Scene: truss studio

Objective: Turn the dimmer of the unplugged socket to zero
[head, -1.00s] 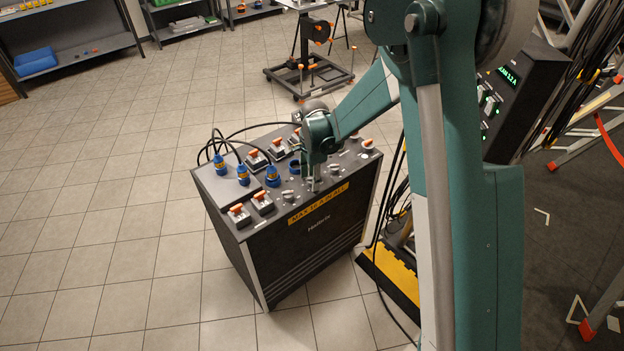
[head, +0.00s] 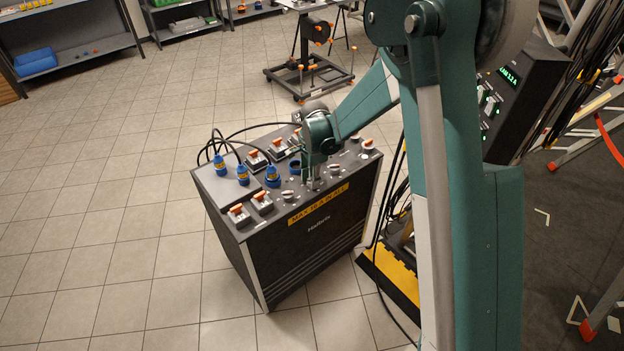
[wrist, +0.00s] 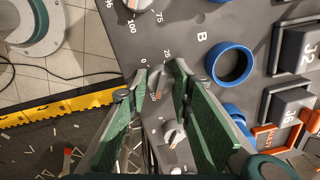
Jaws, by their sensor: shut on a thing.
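My gripper (head: 314,185) points down onto the top of the dark power box (head: 325,240), near its front edge. In the wrist view my gripper (wrist: 160,76) is shut on a small grey dimmer knob (wrist: 157,84). Marks 0 and 25 show just beyond its fingertips. The knob is mostly hidden between the green fingers, so its pointer is hard to read. An open blue socket ring (wrist: 230,65) with no plug lies to the right, beside the letter B. It also shows in the head view (head: 295,167). In the head view the arm hides the held knob.
Another dimmer knob (wrist: 140,4) sits at the top of the wrist view, and one (wrist: 173,134) below the held knob. Blue plugs (head: 243,175) with black cables stand at the box's left. Orange-topped switches (head: 239,213) sit nearby. Tiled floor is free at left.

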